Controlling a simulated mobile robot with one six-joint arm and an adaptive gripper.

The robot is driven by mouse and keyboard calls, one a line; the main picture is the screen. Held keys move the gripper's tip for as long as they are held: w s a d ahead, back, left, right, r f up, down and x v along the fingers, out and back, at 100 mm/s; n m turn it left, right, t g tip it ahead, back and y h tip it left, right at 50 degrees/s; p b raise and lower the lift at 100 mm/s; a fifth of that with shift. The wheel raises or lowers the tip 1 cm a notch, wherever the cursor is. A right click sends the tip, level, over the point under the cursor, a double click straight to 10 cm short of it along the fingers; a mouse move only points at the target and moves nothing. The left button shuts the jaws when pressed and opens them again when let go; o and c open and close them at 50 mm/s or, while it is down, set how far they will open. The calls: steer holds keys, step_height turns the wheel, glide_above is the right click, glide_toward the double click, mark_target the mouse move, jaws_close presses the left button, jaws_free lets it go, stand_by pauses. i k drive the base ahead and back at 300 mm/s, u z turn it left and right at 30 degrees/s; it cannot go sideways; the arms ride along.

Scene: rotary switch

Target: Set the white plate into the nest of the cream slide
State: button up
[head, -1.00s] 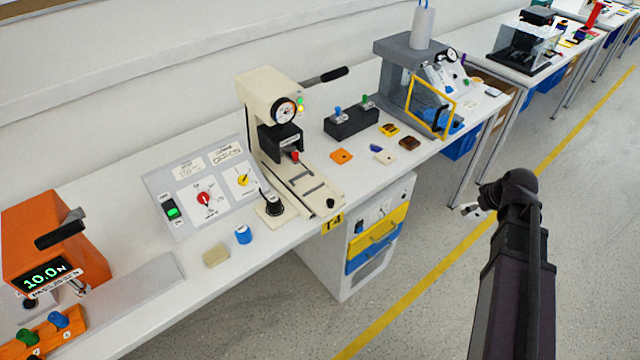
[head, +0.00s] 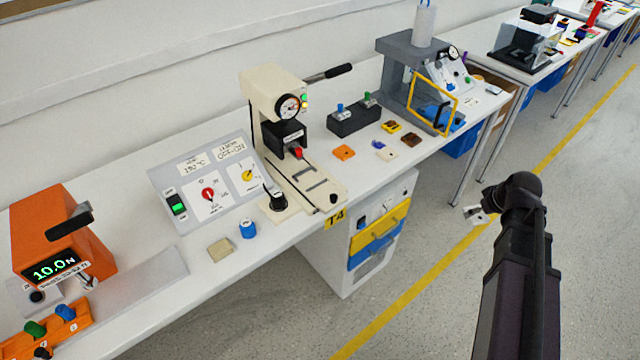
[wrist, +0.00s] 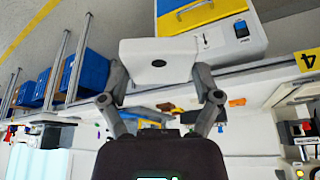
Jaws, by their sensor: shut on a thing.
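My gripper (wrist: 160,88) is shut on the white plate (wrist: 155,62), one finger at each side. The plate has a small dark hole or mark near its middle. In the head view the plate (head: 476,216) hangs in front of the bench, over the floor, with my gripper (head: 484,210) beside it, small and partly dark. The cream slide (head: 328,196) runs out from under the cream press on the bench, left of my gripper and well apart from it. Dark bars mark its top around the nest, which looks empty.
The cream press (head: 262,92) has a dark head and side lever above the slide. A selector panel (head: 190,185), beige block (head: 221,250) and blue knob (head: 247,229) lie left. Small coloured pieces, including an orange one (head: 344,152), lie right. A drawer cabinet (head: 375,240) stands below.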

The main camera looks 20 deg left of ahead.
mark_target(325, 195)
steer(key=z, duration=0.05)
steer(key=k, duration=1.25)
steer(key=u, duration=0.9)
steer(key=i, duration=1)
steer(key=u, duration=0.05)
